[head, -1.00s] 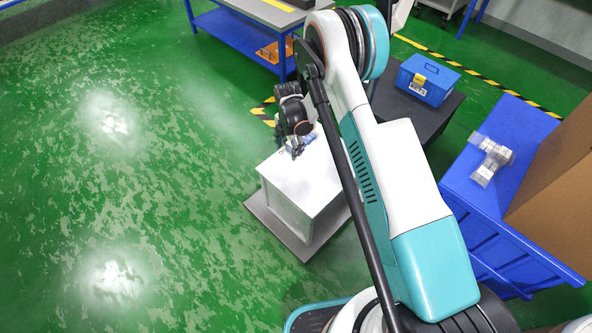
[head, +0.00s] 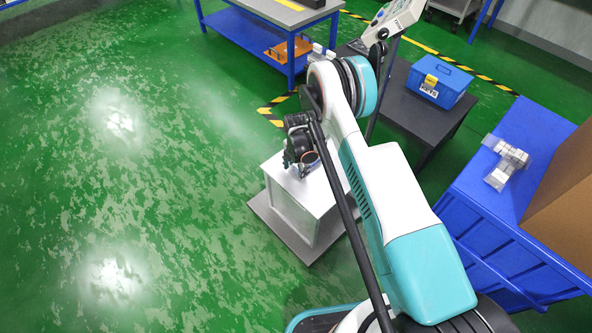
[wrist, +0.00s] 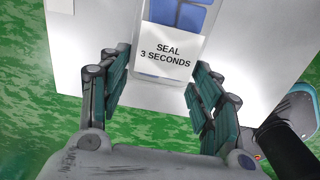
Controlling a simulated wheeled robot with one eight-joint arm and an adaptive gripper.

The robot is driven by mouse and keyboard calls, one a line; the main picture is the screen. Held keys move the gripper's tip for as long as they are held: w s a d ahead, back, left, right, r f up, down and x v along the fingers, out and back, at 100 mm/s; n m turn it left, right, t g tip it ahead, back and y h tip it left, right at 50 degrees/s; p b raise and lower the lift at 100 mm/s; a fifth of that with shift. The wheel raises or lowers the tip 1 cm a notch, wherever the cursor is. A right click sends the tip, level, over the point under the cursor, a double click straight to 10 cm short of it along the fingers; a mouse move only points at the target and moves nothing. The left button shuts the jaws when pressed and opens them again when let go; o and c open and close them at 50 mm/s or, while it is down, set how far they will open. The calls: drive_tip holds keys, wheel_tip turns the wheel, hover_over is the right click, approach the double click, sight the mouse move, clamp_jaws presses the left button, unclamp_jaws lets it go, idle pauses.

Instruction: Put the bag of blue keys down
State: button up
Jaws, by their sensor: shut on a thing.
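The bag of blue keys (wrist: 189,17) is a clear bag with blue pieces and a white label (wrist: 168,46) reading "SEAL 3 SECONDS". In the wrist view it lies between the two fingers of my gripper (wrist: 161,72), which is shut on it. In the head view my gripper (head: 303,168) is over the top of a white cabinet (head: 308,212), and the arm hides the bag there. The cabinet top also shows below the bag in the wrist view (wrist: 262,35). I cannot tell whether the bag touches it.
A dark table (head: 398,104) with a blue case (head: 433,82) stands behind to the right. A blue bin (head: 490,235) at right carries clear bags of white pieces (head: 507,163) and a cardboard box (head: 566,205). A blue-framed workbench (head: 262,45) is at the back. Green floor is clear at left.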

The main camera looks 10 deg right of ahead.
drive_tip(key=shift+f, duration=0.1)
drive_tip(key=o, duration=1.2)
drive_tip(key=shift+c, duration=0.2)
